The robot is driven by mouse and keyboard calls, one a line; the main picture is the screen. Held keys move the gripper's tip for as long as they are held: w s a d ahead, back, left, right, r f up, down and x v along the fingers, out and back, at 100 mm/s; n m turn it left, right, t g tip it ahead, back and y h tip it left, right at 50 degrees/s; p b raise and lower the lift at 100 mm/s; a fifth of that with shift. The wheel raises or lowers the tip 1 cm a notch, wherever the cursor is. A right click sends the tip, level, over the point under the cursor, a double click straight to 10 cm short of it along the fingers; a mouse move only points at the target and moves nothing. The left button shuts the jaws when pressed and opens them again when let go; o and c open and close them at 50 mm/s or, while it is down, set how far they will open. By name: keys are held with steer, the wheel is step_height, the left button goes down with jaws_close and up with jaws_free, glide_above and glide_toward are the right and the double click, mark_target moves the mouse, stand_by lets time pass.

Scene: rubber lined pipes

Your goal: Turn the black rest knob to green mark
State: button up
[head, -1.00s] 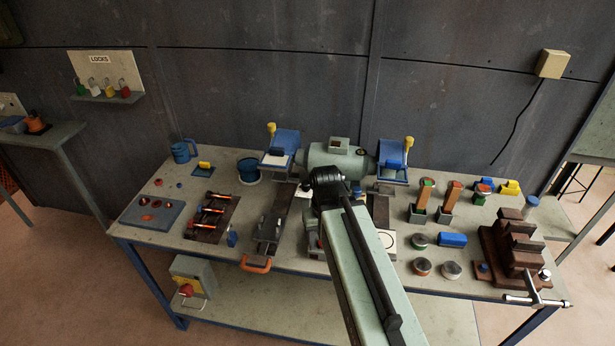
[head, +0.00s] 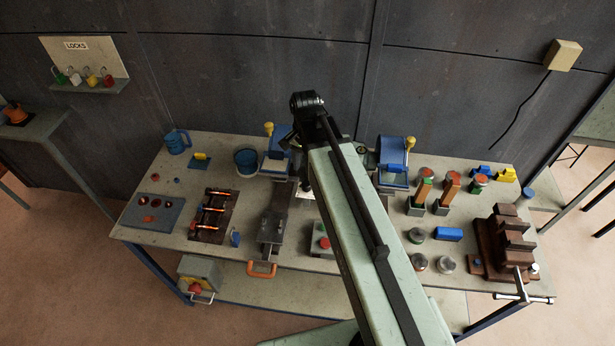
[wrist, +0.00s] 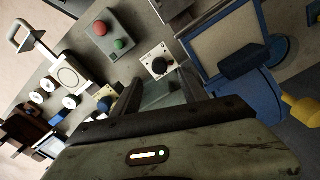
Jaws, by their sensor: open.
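In the wrist view a round black knob (wrist: 158,66) sits on a small white plate with dark marks. No green mark can be made out on it. My gripper (wrist: 161,80) is open and empty, its two fingers pointing toward the plate, with the knob between and just beyond the tips in the picture. Contact cannot be seen. The blue grinder guard (wrist: 218,45) stands right of the knob.
A grey box with red and green buttons (wrist: 110,38) lies left of the knob in the wrist view. A second dark knob (wrist: 104,103) is near the left finger. In the head view a brown vise (head: 505,240) stands at the bench's right, a locks board (head: 85,62) at the wall.

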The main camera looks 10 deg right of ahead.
mark_target(306, 184)
step_height(306, 184, down, 7)
steer(key=b, duration=0.6)
steer(key=shift+f+b, duration=0.2)
steer(key=shift+b, duration=0.1)
steer(key=shift+r, duration=0.1)
